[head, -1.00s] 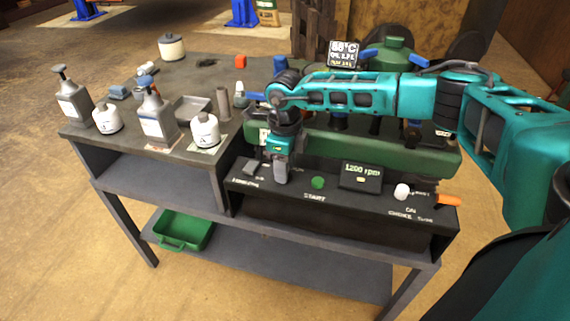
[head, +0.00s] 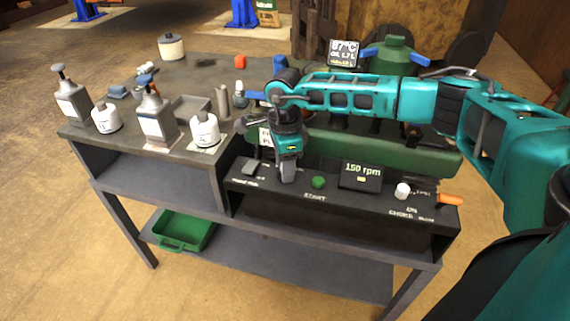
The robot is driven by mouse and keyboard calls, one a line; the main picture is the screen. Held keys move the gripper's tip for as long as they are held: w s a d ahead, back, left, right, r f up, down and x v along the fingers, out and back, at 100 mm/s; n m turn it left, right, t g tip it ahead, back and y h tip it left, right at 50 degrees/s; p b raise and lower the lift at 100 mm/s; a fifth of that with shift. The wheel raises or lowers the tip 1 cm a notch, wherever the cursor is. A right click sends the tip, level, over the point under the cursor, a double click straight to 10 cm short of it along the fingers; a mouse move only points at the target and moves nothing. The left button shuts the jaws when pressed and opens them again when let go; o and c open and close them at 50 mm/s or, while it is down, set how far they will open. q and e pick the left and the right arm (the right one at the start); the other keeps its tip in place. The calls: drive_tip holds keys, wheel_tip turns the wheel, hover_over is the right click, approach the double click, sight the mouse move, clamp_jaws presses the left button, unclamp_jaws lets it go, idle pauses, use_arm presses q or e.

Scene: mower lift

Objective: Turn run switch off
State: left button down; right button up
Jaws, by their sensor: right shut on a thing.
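My right gripper (head: 287,178) points down at the left part of the black control panel (head: 330,196) and is shut on the run switch, which its fingers hide. I cannot make out the switch's position. A small grey block (head: 253,168) sits on the panel just left of the gripper. A green start button (head: 318,182) is to its right. The panel display (head: 362,175) reads 150 rpm. My left gripper is not in view.
A white knob (head: 402,190) and an orange handle (head: 450,199) are at the panel's right end. The green machine (head: 400,148) stands behind the panel, under my right arm. Bottles and jars (head: 154,118) stand on the bench at left. A green bin (head: 182,231) is on the lower shelf.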

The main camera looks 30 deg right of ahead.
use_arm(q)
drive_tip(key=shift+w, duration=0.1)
use_arm(e)
drive_tip(key=shift+r, duration=0.1)
drive_tip(key=o, duration=1.1)
drive_tip(key=shift+c, duration=0.2)
use_arm(q)
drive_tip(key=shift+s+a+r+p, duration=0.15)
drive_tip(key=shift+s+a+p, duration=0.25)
drive_tip(key=shift+p, duration=0.3)
use_arm(e)
wheel_tip(320, 180, up, 13)
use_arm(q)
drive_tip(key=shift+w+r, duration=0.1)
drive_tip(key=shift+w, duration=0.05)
